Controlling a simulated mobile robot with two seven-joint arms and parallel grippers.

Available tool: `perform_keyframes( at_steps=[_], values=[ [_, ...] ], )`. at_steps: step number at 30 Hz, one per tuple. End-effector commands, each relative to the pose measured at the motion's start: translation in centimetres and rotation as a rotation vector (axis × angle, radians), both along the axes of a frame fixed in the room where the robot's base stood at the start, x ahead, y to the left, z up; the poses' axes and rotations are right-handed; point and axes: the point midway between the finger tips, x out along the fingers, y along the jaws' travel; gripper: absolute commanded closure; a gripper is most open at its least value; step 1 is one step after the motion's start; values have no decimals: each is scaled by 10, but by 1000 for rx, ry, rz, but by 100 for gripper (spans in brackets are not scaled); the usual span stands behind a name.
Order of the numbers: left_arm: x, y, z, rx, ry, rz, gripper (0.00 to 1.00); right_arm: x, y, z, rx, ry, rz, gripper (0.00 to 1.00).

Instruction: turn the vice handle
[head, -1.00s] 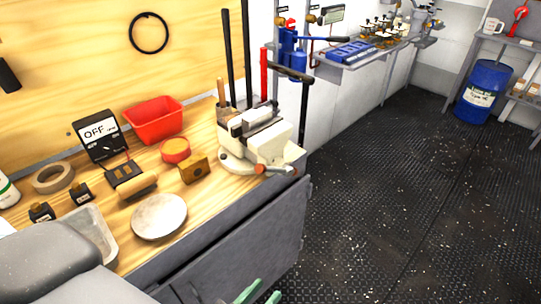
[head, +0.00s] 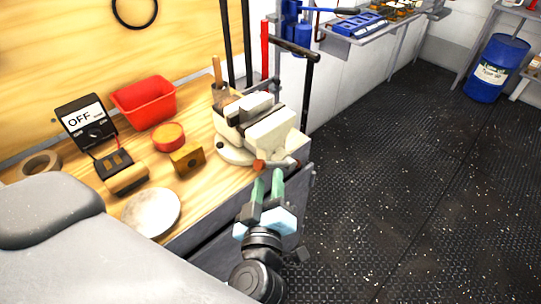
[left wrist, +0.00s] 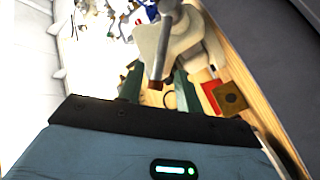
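The cream and grey vice (head: 268,132) stands on the near right corner of the wooden bench. Its handle (head: 259,165), with a red-orange end, sticks out at the front, and part of it is hidden. My left gripper (head: 269,177) is just in front of the handle, green fingertips pointing at it. In the left wrist view the two fingers (left wrist: 158,88) are apart, with a grey bar of the vice (left wrist: 160,48) showing between and beyond them. I cannot tell whether they touch the handle. My right gripper is not in view.
On the bench (head: 205,190) are a red bin (head: 144,97), a yellow-topped round tin (head: 168,137), a wooden block (head: 187,158), a pale round disc (head: 150,212) and an OFF meter (head: 86,122). A tall lever press stands behind the vice. The dark floor (head: 400,200) at right is clear.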

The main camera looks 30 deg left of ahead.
Motion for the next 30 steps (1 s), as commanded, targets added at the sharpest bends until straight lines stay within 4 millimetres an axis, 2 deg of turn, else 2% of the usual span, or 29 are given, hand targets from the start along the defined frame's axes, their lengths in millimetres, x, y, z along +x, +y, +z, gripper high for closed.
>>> perform_keyframes(
  at_steps=[9, 15, 26, 27, 30],
  values=[
    [42, 18, 2, 3, -5, 1, 65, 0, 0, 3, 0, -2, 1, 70],
    [62, 26, 1, 2, -3, 0, 65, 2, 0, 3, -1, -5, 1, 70],
    [68, 28, 0, 1, -1, 0, 65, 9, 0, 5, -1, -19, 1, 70],
    [68, 28, 0, 1, -1, 0, 66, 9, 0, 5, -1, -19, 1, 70],
    [67, 28, 0, 1, -1, 0, 79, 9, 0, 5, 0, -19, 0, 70]
  ],
)
